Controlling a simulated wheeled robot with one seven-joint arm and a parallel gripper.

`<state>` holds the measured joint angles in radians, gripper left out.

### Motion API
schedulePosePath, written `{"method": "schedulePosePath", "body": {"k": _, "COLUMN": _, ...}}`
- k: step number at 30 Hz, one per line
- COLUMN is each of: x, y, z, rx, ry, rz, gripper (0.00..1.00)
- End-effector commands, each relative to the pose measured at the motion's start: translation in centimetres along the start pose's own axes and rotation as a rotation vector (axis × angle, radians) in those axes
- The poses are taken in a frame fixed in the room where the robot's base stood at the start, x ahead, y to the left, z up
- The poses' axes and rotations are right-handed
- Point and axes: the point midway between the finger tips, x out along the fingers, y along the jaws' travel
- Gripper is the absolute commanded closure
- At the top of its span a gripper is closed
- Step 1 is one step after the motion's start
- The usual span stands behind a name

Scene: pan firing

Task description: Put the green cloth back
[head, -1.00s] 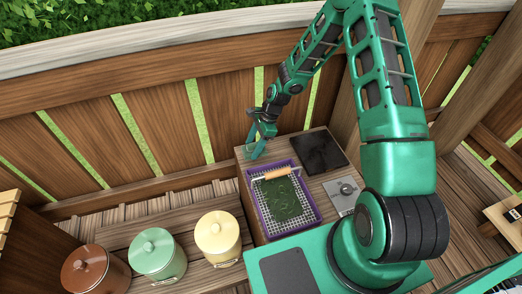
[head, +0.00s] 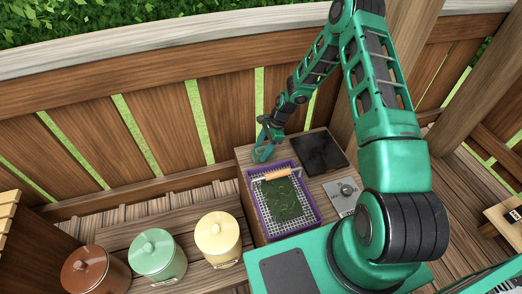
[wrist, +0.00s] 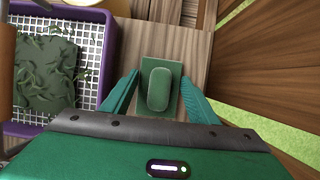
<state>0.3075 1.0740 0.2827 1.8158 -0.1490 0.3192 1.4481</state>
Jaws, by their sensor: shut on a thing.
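The green cloth (wrist: 159,84) shows in the wrist view as a flat green rectangle with a rounded, raised green part on top. It is between the two green fingers of my gripper (wrist: 159,98), which is shut on it. The wooden counter (wrist: 200,45) lies under it; I cannot tell whether the cloth touches the counter. In the head view my gripper (head: 262,154) is low at the counter's far left corner, and I cannot make out the cloth against the green fingers.
A purple-rimmed mesh tray (head: 314,206) holding green leaves and a wooden-handled tool (head: 276,175) is close beside my gripper. A black plate (head: 322,153) and a knob panel (head: 343,190) are to the right. Yellow (head: 219,236), green (head: 157,254) and brown (head: 93,271) lidded canisters stand left.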

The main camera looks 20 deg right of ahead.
Motion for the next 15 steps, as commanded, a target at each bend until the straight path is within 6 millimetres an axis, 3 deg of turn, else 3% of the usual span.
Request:
{"method": "schedulePosePath", "body": {"k": 8, "x": 0.53, "y": 0.0, "z": -0.25, "rx": 0.0, "ry": 0.0, "rz": 0.0, "gripper": 0.89}}
{"method": "schedulePosePath", "body": {"k": 9, "x": 0.51, "y": -0.01, "z": -0.25, "rx": 0.0, "ry": 0.0, "rz": 0.0, "gripper": 0.39}}
{"method": "schedulePosePath", "body": {"k": 11, "x": 0.5, "y": -0.01, "z": -0.25, "rx": 0.0, "ry": 0.0, "rz": 0.0, "gripper": 0.27}}
{"method": "schedulePosePath", "body": {"k": 15, "x": 0.49, "y": 0.0, "z": -0.25, "rx": 0.001, "ry": 0.0, "rz": 0.0, "gripper": 0.27}}
